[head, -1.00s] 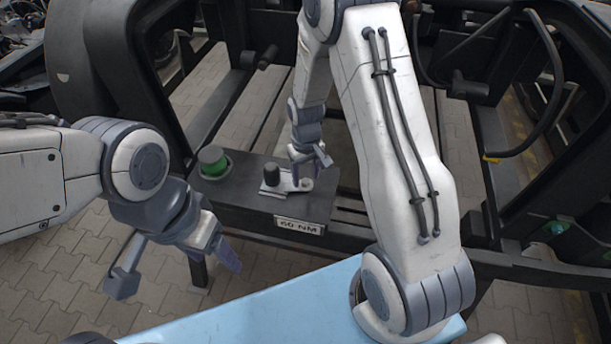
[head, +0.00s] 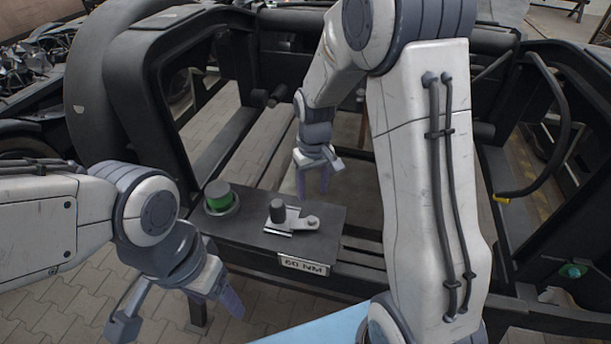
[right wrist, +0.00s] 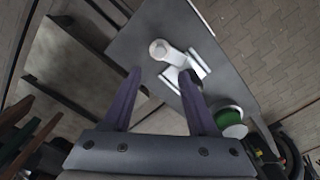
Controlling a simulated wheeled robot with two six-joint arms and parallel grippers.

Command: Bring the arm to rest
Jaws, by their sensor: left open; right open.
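My right gripper (head: 318,180) is open and empty. It hangs fingers down above and behind the dark box with the "60 NM" label (head: 304,265). In the right wrist view its two purple fingers (right wrist: 160,90) are spread, with nothing between their tips but the view of the box beyond. My right arm reaches across the middle of the head view. My left gripper (head: 182,312) is open and empty at the lower left, in front of the box and apart from it.
A black bogie frame (head: 150,100) surrounds the area. A hooked black bar (head: 562,110) is at the right. Paving (head: 60,310) shows at left.

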